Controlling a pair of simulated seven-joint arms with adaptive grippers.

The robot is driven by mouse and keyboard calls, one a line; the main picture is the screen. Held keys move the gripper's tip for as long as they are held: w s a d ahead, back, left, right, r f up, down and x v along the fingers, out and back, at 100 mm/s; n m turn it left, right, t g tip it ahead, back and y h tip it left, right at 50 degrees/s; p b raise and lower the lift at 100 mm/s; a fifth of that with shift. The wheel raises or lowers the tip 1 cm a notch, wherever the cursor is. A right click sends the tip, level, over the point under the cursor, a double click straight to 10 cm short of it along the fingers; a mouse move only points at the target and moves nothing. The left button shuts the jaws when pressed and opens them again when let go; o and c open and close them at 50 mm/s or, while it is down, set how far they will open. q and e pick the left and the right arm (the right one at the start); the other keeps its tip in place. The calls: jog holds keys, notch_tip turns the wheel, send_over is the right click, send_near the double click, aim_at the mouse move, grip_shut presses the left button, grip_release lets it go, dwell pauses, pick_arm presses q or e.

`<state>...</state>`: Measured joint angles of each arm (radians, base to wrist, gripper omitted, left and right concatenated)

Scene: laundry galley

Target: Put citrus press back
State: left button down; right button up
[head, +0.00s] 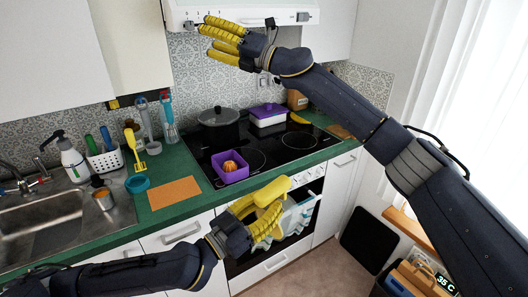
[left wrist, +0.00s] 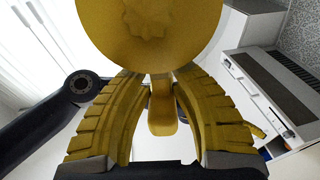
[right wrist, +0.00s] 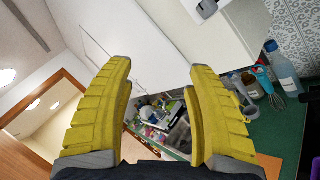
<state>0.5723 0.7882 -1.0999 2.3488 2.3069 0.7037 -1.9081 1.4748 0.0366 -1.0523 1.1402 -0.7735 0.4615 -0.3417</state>
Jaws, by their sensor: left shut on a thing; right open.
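The citrus press is yellow. In the head view its rounded head (head: 273,191) shows above my left gripper (head: 257,208), in front of the oven and clear of the counter. In the left wrist view the press's round disc (left wrist: 150,30) with a star-shaped relief fills the top. Its handle (left wrist: 162,110) lies between the fingers of my left gripper (left wrist: 158,85), which is shut on it. My right gripper (head: 209,40) is open, raised high in front of the range hood. In the right wrist view the fingers of the right gripper (right wrist: 160,70) are spread with nothing between them.
A purple box (head: 230,175) with an orange item stands on the hob's front left. A dark pot (head: 218,122) and a lidded purple container (head: 268,116) stand behind.

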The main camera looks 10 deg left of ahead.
jog(key=s+a+r+n+g+h, duration=0.1)
jog(key=s+a+n+g+h, duration=0.15)
jog(key=s+n, duration=0.35)
jog(key=s+a+r+n+g+h, duration=0.1)
jog(key=s+a+n+g+h, duration=0.2)
jog(key=s, duration=0.6)
jog(key=s+f+n+h, duration=0.4)
jog(key=s+f+n, duration=0.2)
jog(key=s, duration=0.1)
jog(key=n+t+h, duration=0.6)
jog(key=n+h, duration=0.1)
jog(key=h, duration=0.7)
send_near(277, 182)
jog(key=shift+g, duration=0.25)
jog(key=shift+w+x, duration=0.15)
jog(key=shift+x, duration=2.55)
jog(key=shift+w+x, duration=0.1)
jog(key=shift+x, duration=2.65)
